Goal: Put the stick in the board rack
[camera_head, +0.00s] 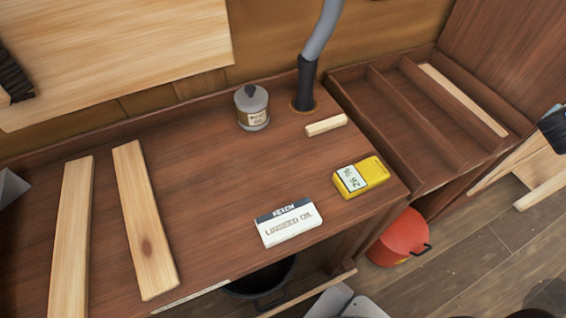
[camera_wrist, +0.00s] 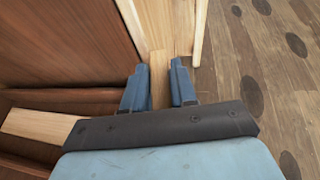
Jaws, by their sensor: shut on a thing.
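My gripper (camera_wrist: 159,67) is shut on the stick (camera_wrist: 160,88), a pale wooden strip between its two blue fingers in the wrist view. Much of the stick is hidden by the fingers or blends with pale wood behind it. In the head view only a dark part of my gripper (camera_head: 554,128) shows at the right edge, right of the board rack, and I cannot make out the held stick there. The board rack (camera_head: 374,98) is a dark brown tray with long compartments divided by low walls. A pale board (camera_head: 462,98) lies in its right compartment.
On the bench, two long boards (camera_head: 146,225) lie at left. A tin (camera_head: 252,108), a small wood block (camera_head: 326,125), a yellow box (camera_head: 361,177) and a linseed oil box (camera_head: 288,222) stand right of them. A grey hose (camera_head: 318,40) rises behind. A red bucket (camera_head: 399,238) is on the floor.

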